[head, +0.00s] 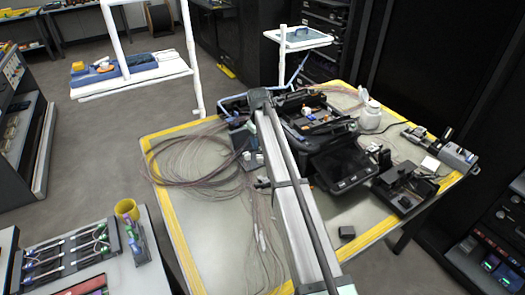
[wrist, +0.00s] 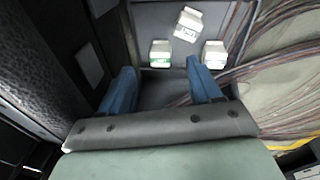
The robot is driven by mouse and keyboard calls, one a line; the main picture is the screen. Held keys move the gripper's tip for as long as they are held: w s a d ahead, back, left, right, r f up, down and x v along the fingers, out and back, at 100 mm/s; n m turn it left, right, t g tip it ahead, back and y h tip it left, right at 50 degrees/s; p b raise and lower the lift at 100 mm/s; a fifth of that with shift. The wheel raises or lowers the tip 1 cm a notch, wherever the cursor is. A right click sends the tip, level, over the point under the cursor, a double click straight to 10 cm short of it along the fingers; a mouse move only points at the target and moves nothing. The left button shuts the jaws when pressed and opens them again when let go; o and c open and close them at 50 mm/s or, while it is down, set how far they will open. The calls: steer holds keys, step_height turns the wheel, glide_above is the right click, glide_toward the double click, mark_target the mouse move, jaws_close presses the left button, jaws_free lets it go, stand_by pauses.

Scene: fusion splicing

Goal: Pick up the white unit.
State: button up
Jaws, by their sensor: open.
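Three small white units show in the wrist view. One with a green label (wrist: 160,53) is at the left, one is tilted higher up (wrist: 187,22), and one is at the right (wrist: 213,54). I cannot tell which one the task means. My gripper (wrist: 160,70) has two blue fingers, spread apart with nothing held between them. The green-labelled unit appears just beyond the gap between the fingertips. The right unit is just beyond the right fingertip. In the head view my arm crosses the table, and small white pieces (head: 259,158) show beside it.
Coiled thin cables (head: 185,165) lie left of my arm on the yellow-edged table (head: 172,215). A black splicing machine (head: 340,165) stands right of the arm. A white bottle (head: 370,114) and other black devices (head: 403,190) are farther right. Cables also run along the right in the wrist view.

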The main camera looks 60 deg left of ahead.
steer(key=f, duration=0.4)
steer(key=shift+w+a+f, duration=0.1)
steer(key=shift+w+a, duration=0.15)
steer(key=shift+w, duration=0.05)
steer(key=shift+c, duration=0.2)
steer(key=c, duration=1.1)
jaws_close()
